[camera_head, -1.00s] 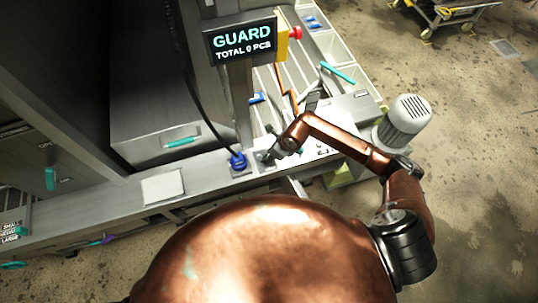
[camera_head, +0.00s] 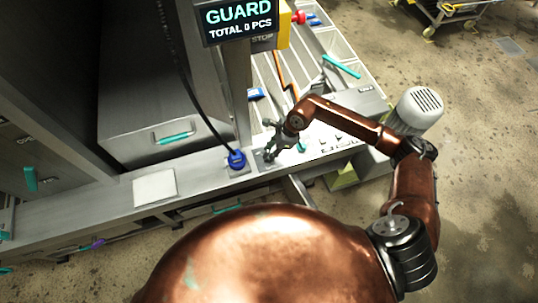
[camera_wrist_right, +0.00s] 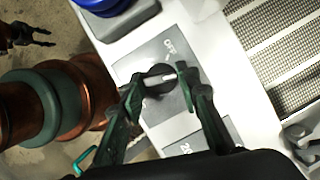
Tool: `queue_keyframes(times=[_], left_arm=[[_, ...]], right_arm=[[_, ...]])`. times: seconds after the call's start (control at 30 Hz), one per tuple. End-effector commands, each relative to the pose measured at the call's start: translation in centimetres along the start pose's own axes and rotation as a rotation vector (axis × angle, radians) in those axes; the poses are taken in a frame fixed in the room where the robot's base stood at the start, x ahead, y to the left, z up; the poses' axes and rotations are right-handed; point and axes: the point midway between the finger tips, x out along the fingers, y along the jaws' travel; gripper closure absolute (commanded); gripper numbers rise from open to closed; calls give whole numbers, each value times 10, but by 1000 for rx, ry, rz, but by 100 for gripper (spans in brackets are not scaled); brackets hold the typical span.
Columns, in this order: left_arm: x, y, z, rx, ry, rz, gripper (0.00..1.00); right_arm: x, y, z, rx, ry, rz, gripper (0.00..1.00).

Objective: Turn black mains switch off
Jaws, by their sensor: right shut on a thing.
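The black mains switch (camera_wrist_right: 160,78) is a round rotary knob with a pale bar across it, set on a grey plate (camera_wrist_right: 140,62) marked "OFF" near the top in the right wrist view. My right gripper (camera_wrist_right: 158,84) has one finger on each side of the knob and is shut on it. In the head view my right gripper (camera_head: 270,150) is at the bench's front edge and hides the switch.
A blue knob (camera_head: 236,158) with a black cable stands just left of the switch. A display reading "GUARD" (camera_head: 238,15) hangs above. A white sheet (camera_head: 155,187) lies on the bench to the left. A grey motor (camera_head: 418,108) stands at the right.

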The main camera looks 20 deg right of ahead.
Motion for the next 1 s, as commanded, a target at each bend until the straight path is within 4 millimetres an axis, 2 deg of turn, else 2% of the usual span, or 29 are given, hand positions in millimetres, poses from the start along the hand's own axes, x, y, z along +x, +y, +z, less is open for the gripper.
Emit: queue_keyframes(times=[0.03,0.5,0.8,1.0], left_arm=[[15,1,4,0,-6,1,60],[86,6,31,1,-41,5,60],[125,9,50,1,-68,9,60],[144,10,61,1,-83,11,60]], right_arm=[[7,-2,-2,-40,0,14,94],[7,-4,-1,-453,-1,188,94],[7,-6,0,-708,-1,294,94],[6,-6,1,-846,-1,351,94]])
